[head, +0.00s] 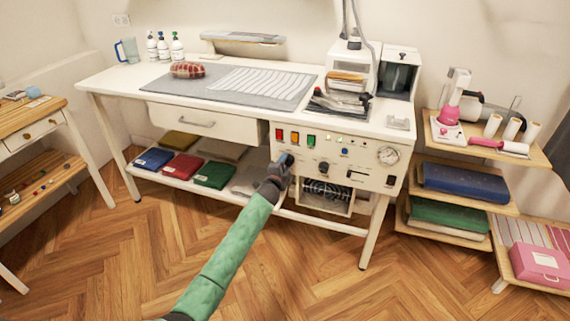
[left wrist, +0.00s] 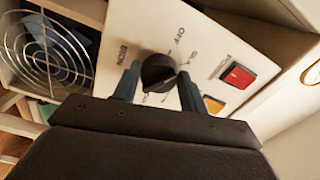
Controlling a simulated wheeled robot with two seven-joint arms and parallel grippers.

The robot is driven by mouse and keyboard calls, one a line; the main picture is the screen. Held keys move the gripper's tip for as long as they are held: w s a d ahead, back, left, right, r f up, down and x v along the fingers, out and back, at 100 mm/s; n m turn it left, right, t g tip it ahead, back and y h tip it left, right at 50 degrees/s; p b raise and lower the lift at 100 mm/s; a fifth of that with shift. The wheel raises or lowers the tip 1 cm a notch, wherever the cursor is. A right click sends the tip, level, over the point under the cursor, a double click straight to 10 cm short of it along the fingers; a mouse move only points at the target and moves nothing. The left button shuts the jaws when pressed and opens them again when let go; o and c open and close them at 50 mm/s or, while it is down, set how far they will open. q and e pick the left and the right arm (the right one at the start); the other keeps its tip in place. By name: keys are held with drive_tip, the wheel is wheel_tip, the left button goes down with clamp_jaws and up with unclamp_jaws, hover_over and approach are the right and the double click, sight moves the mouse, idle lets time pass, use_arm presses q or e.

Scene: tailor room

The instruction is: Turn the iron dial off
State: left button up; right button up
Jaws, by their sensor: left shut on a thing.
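The iron dial is a round black knob (left wrist: 158,71) on a cream control panel (head: 350,152), with printed marks around it in the left wrist view. My left gripper (left wrist: 157,80) has a finger on each side of the knob and is shut on it. In the head view my left gripper (head: 284,163) reaches the left part of the panel, below the red switch (head: 279,134), and hides the dial. The panel's red switch also shows in the left wrist view (left wrist: 237,75). My right gripper is not in view.
The panel also bears yellow (head: 295,137) and green (head: 311,140) switches, a second black knob (head: 323,167) and a gauge (head: 388,155). A round fan grille (head: 326,192) sits below. The iron (head: 342,103) rests on the table above. Wooden floor (head: 110,250) is clear in front.

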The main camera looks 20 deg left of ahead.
use_arm(q)
drive_tip(key=n+p, duration=0.1)
drive_tip(key=n, duration=0.4)
drive_tip(key=shift+f, duration=0.15)
drive_tip(key=shift+n, duration=0.6)
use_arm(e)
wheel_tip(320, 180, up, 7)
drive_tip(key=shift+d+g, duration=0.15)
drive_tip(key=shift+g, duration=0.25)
use_arm(q)
drive_tip(key=shift+n, duration=0.3)
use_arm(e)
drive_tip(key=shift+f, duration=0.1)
use_arm(q)
drive_tip(key=shift+f, duration=0.1)
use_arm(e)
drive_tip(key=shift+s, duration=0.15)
use_arm(q)
drive_tip(key=o, duration=0.9)
drive_tip(key=shift+o, duration=0.2)
drive_tip(key=shift+s, duration=0.15)
